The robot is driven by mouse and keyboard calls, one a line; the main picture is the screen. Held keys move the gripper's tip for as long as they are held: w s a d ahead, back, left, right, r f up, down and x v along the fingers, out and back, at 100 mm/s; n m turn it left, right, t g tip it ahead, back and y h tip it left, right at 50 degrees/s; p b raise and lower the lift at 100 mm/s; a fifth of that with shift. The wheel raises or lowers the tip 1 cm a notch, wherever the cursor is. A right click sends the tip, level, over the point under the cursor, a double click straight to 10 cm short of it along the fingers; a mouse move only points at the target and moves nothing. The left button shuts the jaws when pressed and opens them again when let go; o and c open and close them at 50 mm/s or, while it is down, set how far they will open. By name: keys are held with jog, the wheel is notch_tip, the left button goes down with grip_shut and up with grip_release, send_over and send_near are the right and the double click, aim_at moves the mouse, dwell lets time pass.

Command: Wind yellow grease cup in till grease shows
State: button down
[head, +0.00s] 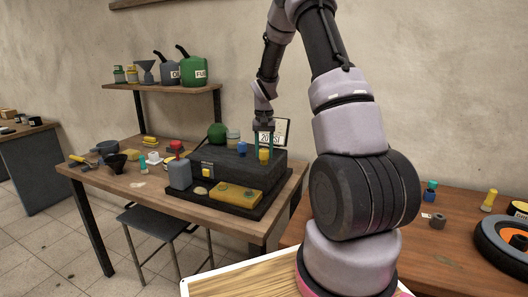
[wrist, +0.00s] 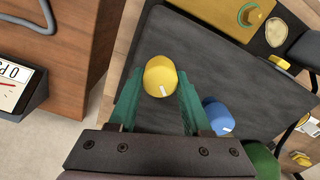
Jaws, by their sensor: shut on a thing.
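The yellow grease cup (head: 264,155) stands on top of the dark block on the workbench. In the wrist view the cup (wrist: 160,77) shows a round yellow top with a white mark near its edge. My gripper (head: 264,140) reaches down from above, with its green fingers on either side of the cup. The gripper (wrist: 159,88) is shut on it. A blue cup (wrist: 218,116) with a white mark stands on the same block beside the right finger. I see no grease around the yellow cup; its base is hidden.
A green round thing (head: 217,132) stands behind. A display panel (wrist: 15,88) is at the wrist view's left edge. Small items crowd the bench's left side.

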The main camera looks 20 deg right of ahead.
aim_at(264, 149)
jog(key=shift+m, duration=0.4)
jog(key=shift+c, duration=1.7)
grip_release()
notch_tip(264, 149, up, 10)
jog(key=shift+r, duration=0.45)
